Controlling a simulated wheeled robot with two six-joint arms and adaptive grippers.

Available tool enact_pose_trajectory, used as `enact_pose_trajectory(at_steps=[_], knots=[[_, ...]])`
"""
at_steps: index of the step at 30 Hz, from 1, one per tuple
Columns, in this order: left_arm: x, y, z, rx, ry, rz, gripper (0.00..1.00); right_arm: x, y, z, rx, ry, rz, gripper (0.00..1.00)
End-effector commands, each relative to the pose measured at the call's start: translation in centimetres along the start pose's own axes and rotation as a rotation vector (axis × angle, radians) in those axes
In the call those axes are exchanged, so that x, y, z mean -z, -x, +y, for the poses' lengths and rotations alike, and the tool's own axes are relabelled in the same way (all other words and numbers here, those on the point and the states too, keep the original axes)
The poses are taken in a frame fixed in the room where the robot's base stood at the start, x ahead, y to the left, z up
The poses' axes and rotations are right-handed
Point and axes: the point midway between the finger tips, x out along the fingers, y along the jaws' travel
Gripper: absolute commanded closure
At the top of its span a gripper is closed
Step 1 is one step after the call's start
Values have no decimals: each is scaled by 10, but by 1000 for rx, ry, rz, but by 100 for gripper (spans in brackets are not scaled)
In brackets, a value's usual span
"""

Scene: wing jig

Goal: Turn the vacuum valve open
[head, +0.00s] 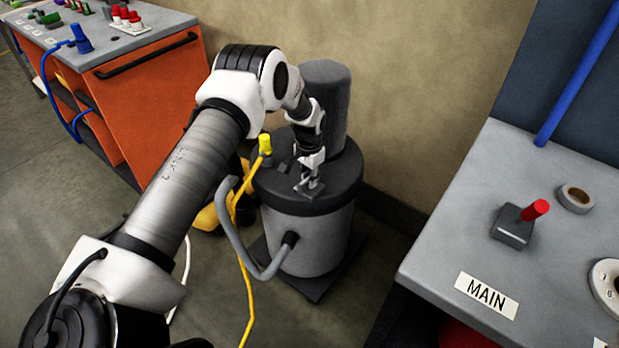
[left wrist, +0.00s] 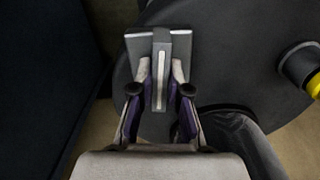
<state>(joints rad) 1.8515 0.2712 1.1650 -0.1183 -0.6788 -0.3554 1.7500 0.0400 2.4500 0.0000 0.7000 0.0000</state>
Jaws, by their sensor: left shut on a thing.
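The vacuum valve (head: 314,194) sits on the dark lid of the grey vacuum canister (head: 300,238), near the lid's front edge. In the left wrist view its grey lever (left wrist: 161,78) has a light strip and points along my fingers. My left gripper (head: 308,182) reaches down onto the valve from above. Its fingers (left wrist: 161,85) are shut on the lever, one on each side. The gripper covers part of the valve in the head view. My right gripper is in neither view.
A yellow plug (head: 265,145) with a yellow cable stands on the lid's left side. A grey hose (head: 246,250) bends beside the canister. An orange cabinet (head: 160,95) stands at left. A grey bench (head: 440,250) at right carries a red-handled lever (head: 520,222) and a MAIN label.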

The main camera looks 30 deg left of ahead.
Motion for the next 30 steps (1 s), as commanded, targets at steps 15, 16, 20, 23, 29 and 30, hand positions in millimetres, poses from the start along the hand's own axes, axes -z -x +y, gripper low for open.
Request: enact_pose_trajectory(at_steps=[15,16,20,23,29,30], knots=[[-2,-2,1,-2,125,-7,100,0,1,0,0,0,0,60],[-2,-2,1,-2,126,-7,100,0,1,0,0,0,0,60],[-2,-3,1,-2,126,-7,100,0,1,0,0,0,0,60],[-3,-3,1,-2,125,-8,100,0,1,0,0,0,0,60],[-2,-2,1,-2,125,-5,59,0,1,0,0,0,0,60],[-2,-2,1,-2,124,-5,59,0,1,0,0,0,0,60]])
